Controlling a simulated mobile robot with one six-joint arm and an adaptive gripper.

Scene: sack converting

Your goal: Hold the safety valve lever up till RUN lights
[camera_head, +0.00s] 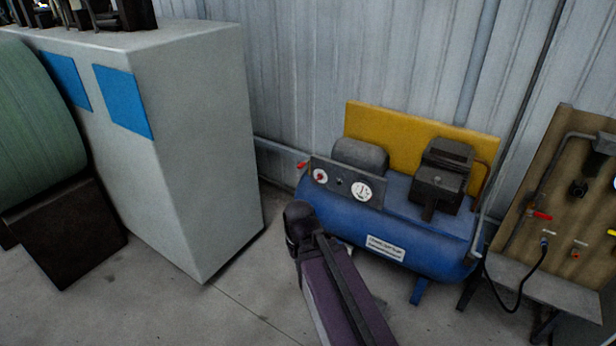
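A blue compressor tank (425,232) stands on the floor by the wall, with a dark motor and pump on top. A grey panel (341,183) on its left end carries two round white dials, the left one with a red centre (320,176). A small red lever (302,164) sticks out at the tank's upper left; I cannot tell whether it is the safety valve lever. No lit RUN lamp can be made out. My purple arm link rises from the bottom edge in front of the tank, ending in a dark joint. My gripper cannot be seen.
A large grey cabinet (215,150) with blue panels stands left, beside a green roll (38,125). A yellow guard (400,140) is behind the pump. At right, a brown board (560,200) carries a red-handled valve (541,215) and a black hose. Floor between cabinet and compressor is clear.

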